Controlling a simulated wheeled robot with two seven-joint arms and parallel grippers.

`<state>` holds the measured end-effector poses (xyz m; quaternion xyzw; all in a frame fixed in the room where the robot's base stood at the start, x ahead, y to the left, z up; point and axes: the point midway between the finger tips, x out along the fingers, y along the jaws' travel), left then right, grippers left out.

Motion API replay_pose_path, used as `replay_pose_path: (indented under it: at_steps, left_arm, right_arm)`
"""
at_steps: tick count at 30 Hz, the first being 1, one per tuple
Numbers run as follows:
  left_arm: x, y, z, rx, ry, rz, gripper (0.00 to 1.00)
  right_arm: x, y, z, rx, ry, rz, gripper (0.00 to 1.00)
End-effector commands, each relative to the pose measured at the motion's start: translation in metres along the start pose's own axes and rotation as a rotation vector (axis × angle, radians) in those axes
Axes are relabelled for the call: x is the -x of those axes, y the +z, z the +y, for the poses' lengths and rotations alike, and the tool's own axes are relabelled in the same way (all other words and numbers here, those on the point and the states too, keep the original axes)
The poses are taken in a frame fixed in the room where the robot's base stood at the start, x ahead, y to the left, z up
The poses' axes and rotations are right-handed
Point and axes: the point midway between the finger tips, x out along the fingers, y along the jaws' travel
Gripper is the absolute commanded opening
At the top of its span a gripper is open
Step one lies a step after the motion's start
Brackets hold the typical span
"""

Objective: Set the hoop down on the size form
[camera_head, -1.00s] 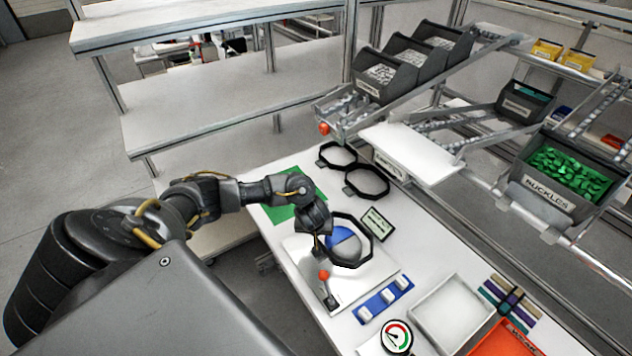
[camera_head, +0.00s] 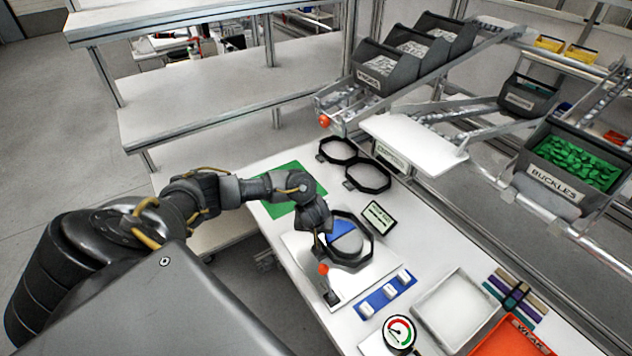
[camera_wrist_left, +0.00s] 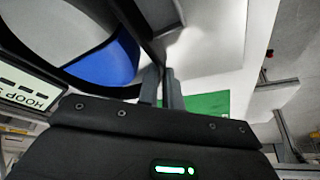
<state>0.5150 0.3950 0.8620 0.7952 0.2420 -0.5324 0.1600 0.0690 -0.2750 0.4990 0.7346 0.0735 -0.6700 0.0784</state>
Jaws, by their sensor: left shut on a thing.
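The hoop (camera_head: 369,250) is a black many-sided ring; it also shows as a dark band in the left wrist view (camera_wrist_left: 139,30). The size form (camera_head: 347,243) is a rounded blue and pale grey dome on a white plate; its blue part shows in the left wrist view (camera_wrist_left: 108,66). In the head view the hoop appears around the form. I cannot tell whether it rests on it or is held just above. My left gripper (camera_head: 324,240) is shut on the hoop's left side; its fingers show in the left wrist view (camera_wrist_left: 163,88). My right gripper is out of view.
Two more black rings (camera_head: 368,178) lie farther back on the bench. A label card (camera_head: 379,217) stands right of the form. A blue strip with white blocks (camera_head: 387,292), a dial gauge (camera_head: 399,333) and a white tray (camera_head: 453,308) lie in front. A green mat (camera_head: 285,192) is behind my arm.

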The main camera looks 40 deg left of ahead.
Motion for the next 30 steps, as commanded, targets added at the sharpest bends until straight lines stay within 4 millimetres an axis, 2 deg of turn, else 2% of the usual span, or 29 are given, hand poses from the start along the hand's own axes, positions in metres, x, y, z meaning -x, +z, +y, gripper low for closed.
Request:
replay_pose_path:
  at_steps: [11,12,17,25,30]
  left_arm:
    - [-0.007,0.003,0.0,0.002,0.0,0.0,0.0]
    - [-0.007,0.002,0.0,0.002,0.001,0.001,0.11]
    - [-0.007,0.003,0.0,0.001,0.001,0.0,0.32]
    - [-0.004,0.003,0.001,0.0,0.001,-0.001,0.32]
    - [0.018,0.002,0.001,-0.001,0.003,-0.001,0.32]
  right_arm:
    - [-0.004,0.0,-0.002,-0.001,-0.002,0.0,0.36]
    - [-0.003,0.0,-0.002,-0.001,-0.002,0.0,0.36]
    - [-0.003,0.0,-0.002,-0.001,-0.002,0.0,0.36]
    - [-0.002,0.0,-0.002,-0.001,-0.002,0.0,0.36]
    - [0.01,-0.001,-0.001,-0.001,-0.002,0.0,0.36]
